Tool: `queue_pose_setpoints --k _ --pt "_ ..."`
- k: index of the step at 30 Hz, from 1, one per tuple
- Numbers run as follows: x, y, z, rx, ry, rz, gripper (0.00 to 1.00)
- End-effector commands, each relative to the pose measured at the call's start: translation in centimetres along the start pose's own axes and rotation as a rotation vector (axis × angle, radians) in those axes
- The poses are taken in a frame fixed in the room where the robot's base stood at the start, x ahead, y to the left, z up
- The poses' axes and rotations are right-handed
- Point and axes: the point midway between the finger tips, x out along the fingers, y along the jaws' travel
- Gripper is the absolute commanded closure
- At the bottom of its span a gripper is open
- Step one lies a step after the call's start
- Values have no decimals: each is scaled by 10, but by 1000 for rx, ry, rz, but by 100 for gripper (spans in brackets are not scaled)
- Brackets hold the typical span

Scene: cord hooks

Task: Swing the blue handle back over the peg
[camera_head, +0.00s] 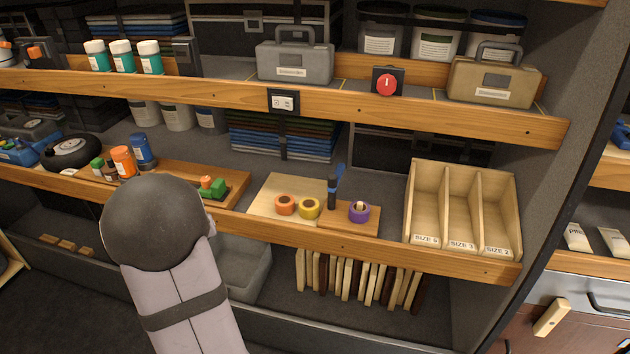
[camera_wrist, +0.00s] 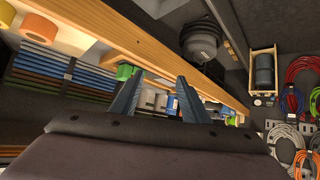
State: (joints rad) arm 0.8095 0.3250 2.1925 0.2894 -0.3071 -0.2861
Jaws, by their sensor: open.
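The blue handle (camera_head: 341,173) sticks up and slightly right from the upper part of a dark upright post (camera_head: 332,194) on a small wooden board on the middle shelf. A purple ring (camera_head: 359,213) sits just right of the post, with a pale peg-like tip (camera_head: 361,206) showing in its middle. I cannot tell how the handle is joined to the post. My gripper (camera_wrist: 157,92) shows in the wrist view with its two blue-grey fingers apart and nothing between them. The handle cannot be made out there. In the head view my arm is at lower left, well away from the handle.
Orange (camera_head: 285,205) and yellow (camera_head: 309,208) rings lie left of the post. A wooden divider box (camera_head: 411,225) stands to the right. The upper shelf edge (camera_head: 420,113) runs above the handle. Several cord coils (camera_wrist: 298,78) hang at right in the wrist view.

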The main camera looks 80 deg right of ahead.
Motion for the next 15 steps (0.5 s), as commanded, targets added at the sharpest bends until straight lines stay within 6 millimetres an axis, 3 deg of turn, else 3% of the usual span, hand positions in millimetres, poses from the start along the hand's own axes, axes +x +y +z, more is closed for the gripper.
queue_pose_setpoints --k 1,3,6,9,13,15 --pt "20 53 -3 48 61 103 58" --pt "32 123 -13 92 153 242 58" --pt "30 216 -16 132 259 439 58" --pt "16 294 -9 153 337 618 58" --pt "-8 370 11 174 414 811 58" --pt "-7 381 16 216 464 846 58"
